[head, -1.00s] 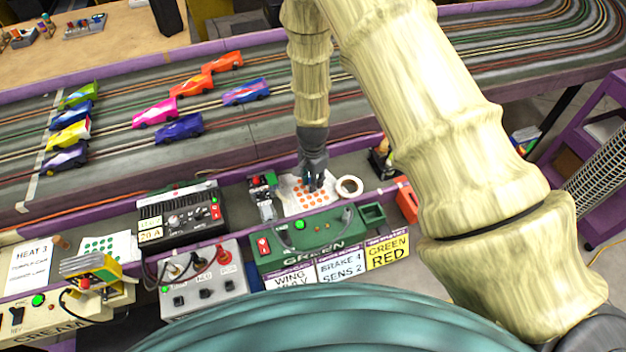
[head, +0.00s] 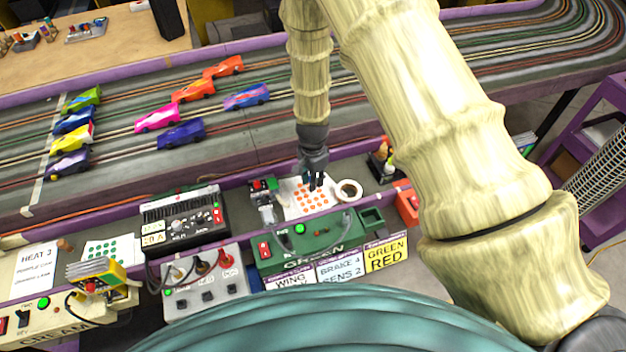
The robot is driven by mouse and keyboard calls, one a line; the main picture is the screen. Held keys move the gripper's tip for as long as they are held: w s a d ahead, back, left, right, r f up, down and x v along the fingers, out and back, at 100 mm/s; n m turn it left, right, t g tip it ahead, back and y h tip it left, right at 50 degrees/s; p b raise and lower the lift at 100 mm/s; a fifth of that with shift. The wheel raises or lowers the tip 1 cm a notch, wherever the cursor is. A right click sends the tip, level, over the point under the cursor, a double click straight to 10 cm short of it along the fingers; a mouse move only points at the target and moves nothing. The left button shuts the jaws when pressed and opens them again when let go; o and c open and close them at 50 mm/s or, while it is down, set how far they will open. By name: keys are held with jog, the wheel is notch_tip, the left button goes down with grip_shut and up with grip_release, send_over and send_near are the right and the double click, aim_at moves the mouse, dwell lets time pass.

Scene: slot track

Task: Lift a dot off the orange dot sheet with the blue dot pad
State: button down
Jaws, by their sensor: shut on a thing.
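The orange dot sheet (head: 291,212), a white sheet with rows of orange dots, lies on the purple-edged shelf in front of the track. My gripper (head: 316,184) points down over the far right part of the sheet. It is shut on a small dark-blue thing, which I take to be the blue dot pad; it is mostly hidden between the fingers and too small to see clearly. I cannot tell whether it touches the sheet or whether a dot is on it.
A white roll (head: 348,190) sits right of the sheet. A small device with a red button (head: 265,194) is at its left. A green box (head: 310,238) stands in front. A green dot sheet (head: 108,250) lies far left. Several slot cars stand on the track behind.

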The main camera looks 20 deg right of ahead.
jog(key=shift+r+p, duration=1.2)
jog(key=shift+r, duration=0.75)
